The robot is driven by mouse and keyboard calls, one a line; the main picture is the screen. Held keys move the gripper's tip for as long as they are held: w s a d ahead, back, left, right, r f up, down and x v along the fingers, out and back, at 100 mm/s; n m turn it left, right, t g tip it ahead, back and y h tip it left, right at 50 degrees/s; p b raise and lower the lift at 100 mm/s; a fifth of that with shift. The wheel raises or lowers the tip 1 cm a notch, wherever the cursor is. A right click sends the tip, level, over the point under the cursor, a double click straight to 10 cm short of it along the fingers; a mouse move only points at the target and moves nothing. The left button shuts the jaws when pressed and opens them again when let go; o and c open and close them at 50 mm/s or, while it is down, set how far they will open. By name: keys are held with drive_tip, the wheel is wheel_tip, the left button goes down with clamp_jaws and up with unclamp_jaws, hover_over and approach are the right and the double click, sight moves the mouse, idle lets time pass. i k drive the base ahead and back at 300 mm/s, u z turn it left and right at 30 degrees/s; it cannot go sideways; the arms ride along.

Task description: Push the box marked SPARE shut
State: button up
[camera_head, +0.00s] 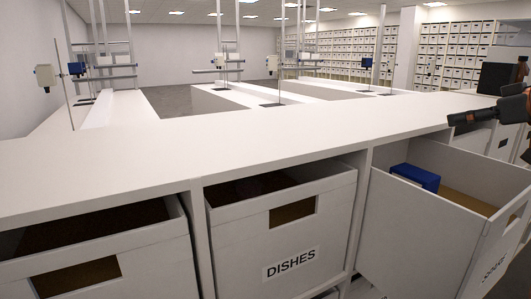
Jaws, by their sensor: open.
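A white box (420,235) at the right is pulled out from under the white counter. Its front carries a label (495,269) seen at a steep angle, too slanted to read surely; no other box in view clearly reads SPARE. A blue object (415,177) stands inside it at the back left. My gripper (455,118) is at the right edge, above and beyond the box and apart from it. It is open with nothing seen in it.
A box marked DISHES (283,240) and another white box (110,265) sit left of it under the white counter (250,145). More boxes (503,142) show at far right. Lab stands (75,70) rise at the back. The near countertop is clear.

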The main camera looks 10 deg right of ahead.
sight(457, 241)
drive_tip(key=u, duration=0.05)
drive_tip(key=k, duration=0.95)
